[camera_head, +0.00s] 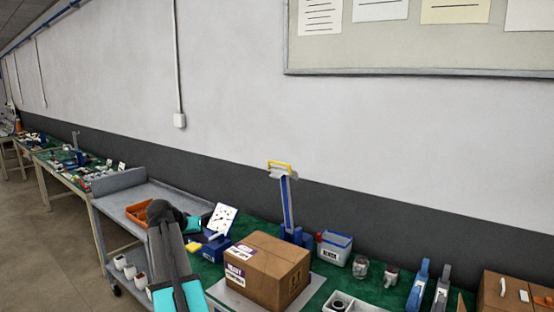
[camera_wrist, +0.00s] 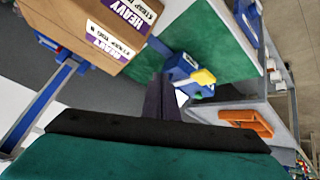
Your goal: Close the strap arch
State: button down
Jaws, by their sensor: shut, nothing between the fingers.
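The strap arch (camera_head: 287,203) is a blue and grey upright arm with a yellow handle (camera_head: 279,167) on top. It stands raised behind the cardboard box (camera_head: 266,271), clear of the box top. In the wrist view a blue bar of the arch (camera_wrist: 38,105) shows at the left, beside the box (camera_wrist: 88,28) with its HEAVY labels. My gripper (camera_wrist: 160,82) is shut and empty, in the air, apart from the arch and the box. Its fingers are not clear in the head view, where my own arm is in front of the cart.
A blue device with a yellow part (camera_head: 215,248) stands left of the box. A blue-rimmed bin (camera_head: 334,247), jars (camera_head: 361,268) and blue-grey tools (camera_head: 418,287) stand to the right. An orange tray (camera_head: 138,213) lies on the grey cart. The wall is close behind.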

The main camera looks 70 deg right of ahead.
jog(key=s+d+r+m+g+h, duration=0.1)
jog(key=s+d+r+m, duration=0.1)
jog(key=s+r, duration=0.4)
jog(key=s+d+r+m+g+h+p, duration=0.1)
jog(key=s+d+r, duration=0.4)
jog(key=r, duration=1.2)
jog(key=s+d+r+m+g+h+p, duration=0.1)
jog(key=s+d+r+m, duration=0.3)
jog(key=s+r, duration=0.5)
notch_tip(320, 180, up, 4)
jog(key=shift+s+d+f+h, duration=0.2)
jog(key=shift+d+f+h, duration=0.05)
jog(key=shift+h, duration=0.05)
jog(key=shift+d+f+p, duration=0.1)
jog(key=shift+d+p, duration=0.05)
jog(key=shift+p, duration=0.15)
jog(key=p, duration=0.3)
send_over(277, 174)
jog(key=d, duration=0.3)
jog(key=f, duration=0.5)
jog(key=shift+s+a, duration=0.2)
jog(key=shift+s, duration=0.1)
jog(key=shift+w+a+f+p, duration=0.15)
jog(key=shift+a+f+p, duration=0.2)
jog(key=shift+a+p, duration=0.15)
jog(key=shift+w+a+f+p, duration=0.2)
jog(key=shift+a+f+p, duration=0.1)
jog(key=shift+a+f, duration=0.45)
jog(key=shift+d, duration=0.1)
jog(key=shift+s+f, duration=0.1)
